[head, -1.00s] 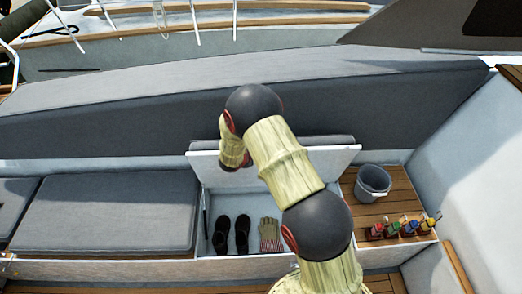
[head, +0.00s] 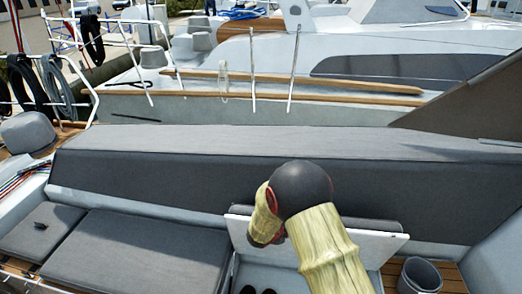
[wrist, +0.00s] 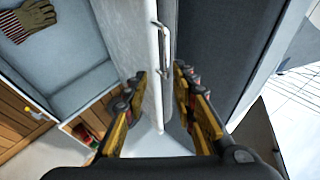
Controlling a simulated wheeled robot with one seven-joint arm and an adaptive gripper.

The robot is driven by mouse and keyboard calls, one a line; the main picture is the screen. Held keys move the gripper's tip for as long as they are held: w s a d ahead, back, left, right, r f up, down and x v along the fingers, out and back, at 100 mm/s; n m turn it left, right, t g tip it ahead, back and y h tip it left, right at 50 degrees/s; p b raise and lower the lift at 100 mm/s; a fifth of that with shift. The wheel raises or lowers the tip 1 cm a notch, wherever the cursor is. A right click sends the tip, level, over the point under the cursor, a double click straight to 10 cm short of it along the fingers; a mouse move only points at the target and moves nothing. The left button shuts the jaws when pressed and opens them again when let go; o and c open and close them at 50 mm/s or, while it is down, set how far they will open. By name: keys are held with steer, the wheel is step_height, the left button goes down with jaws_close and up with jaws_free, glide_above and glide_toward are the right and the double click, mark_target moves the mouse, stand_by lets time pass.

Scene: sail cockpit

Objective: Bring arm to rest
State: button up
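My arm rises from the bottom of the head view and bends over at a dark round joint. Its forward end drops behind that joint, in front of the raised locker lid (head: 370,242); my gripper is hidden there. In the wrist view my gripper (wrist: 160,78) is open, its two yellow-and-black fingers spread on either side of the edge of the white lid (wrist: 153,50). A metal bar handle (wrist: 163,50) is on the lid just beyond the fingertips. I cannot tell whether a finger touches the lid.
The open locker under the lid holds dark shoes (head: 258,291) and a striped glove (wrist: 28,18). A grey bucket (head: 420,275) stands at the right. Grey seat cushions (head: 140,252) lie left, and a long grey backrest (head: 200,185) runs behind the lid.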

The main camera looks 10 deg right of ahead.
steer(key=s+d+r+m+g+b, duration=0.2)
steer(key=s+m+g, duration=0.1)
steer(key=s+m, duration=0.9)
steer(key=s+d+r+m+g+b, duration=0.1)
steer(key=s+r+m+g+b, duration=0.15)
steer(key=s+m, duration=0.95)
steer(key=s+a+r+m+t+y+b, duration=0.2)
steer(key=s+a+m+y+b, duration=0.1)
steer(key=s+m+b, duration=0.4)
steer(key=s+a+r+m+t+y+b, duration=0.2)
steer(key=s+a+m+y+b, duration=0.2)
steer(key=m+b, duration=0.9)
steer(key=s+m, duration=0.3)
steer(key=m, duration=0.1)
steer(key=shift+a+y, duration=0.25)
steer(key=shift+y, duration=0.05)
